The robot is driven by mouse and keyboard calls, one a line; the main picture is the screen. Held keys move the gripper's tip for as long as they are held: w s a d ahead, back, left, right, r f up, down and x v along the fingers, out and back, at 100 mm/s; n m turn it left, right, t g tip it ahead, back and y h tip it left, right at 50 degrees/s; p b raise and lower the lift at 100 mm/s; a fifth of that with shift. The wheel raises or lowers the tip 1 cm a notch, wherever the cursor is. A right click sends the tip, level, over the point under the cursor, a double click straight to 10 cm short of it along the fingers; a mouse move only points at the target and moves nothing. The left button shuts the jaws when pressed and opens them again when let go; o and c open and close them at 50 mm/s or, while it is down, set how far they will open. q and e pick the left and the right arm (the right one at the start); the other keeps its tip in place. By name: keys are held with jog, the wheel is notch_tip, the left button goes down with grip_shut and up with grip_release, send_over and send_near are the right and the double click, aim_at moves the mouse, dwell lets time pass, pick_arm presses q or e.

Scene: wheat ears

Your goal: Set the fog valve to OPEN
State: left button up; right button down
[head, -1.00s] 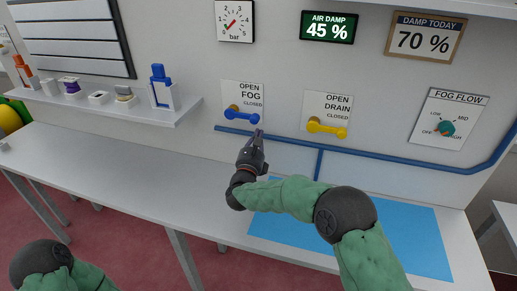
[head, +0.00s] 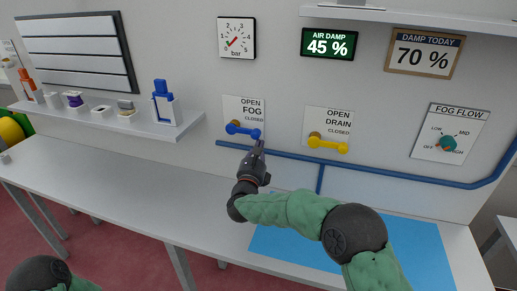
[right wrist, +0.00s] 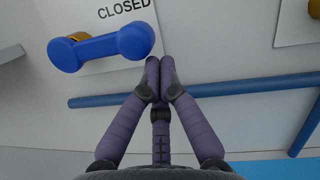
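The fog valve is a blue lever (head: 243,130) on a brass pivot, on a wall plate marked OPEN, FOG and CLOSED (head: 236,106). The lever lies nearly level, its free end pointing right, under the word CLOSED. In the right wrist view the blue lever (right wrist: 98,47) shows large, with CLOSED above its right end. My right gripper (head: 259,146) is just below the lever's free end. In the right wrist view its fingertips (right wrist: 160,68) are together with nothing between them, just right of and below that end; contact cannot be told. My left gripper is out of view.
A yellow drain lever (head: 328,143) is on the plate to the right. A blue pipe (head: 290,156) runs along the wall below both levers. A shelf (head: 150,127) with small items is at left. The white bench (head: 130,175) below is largely clear, with a blue mat (head: 275,247).

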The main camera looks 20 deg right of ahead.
jog(key=shift+r, duration=0.2)
jog(key=shift+w+a+r+n+g+y+p, duration=0.25)
jog(key=shift+w+a+r+n+y+p, duration=0.6)
jog(key=shift+r+n+p, duration=1.7)
jog(key=shift+w+a+r+n+g+y+p, duration=0.4)
jog(key=shift+a+r+n+p, duration=0.8)
jog(key=shift+r+n+p, duration=1.3)
jog(key=shift+w+a+r+n+g+y+p, duration=0.15)
jog(key=shift+w+a+r+n+y+p, duration=1.15)
jog(key=shift+n+p, duration=2.05)
jog(key=shift+s+d+r+n+h+b, duration=0.3)
jog(key=shift+s+r+n+h+b, duration=0.1)
jog(key=shift+s+n+h+b, duration=0.2)
jog(key=shift+w, duration=0.1)
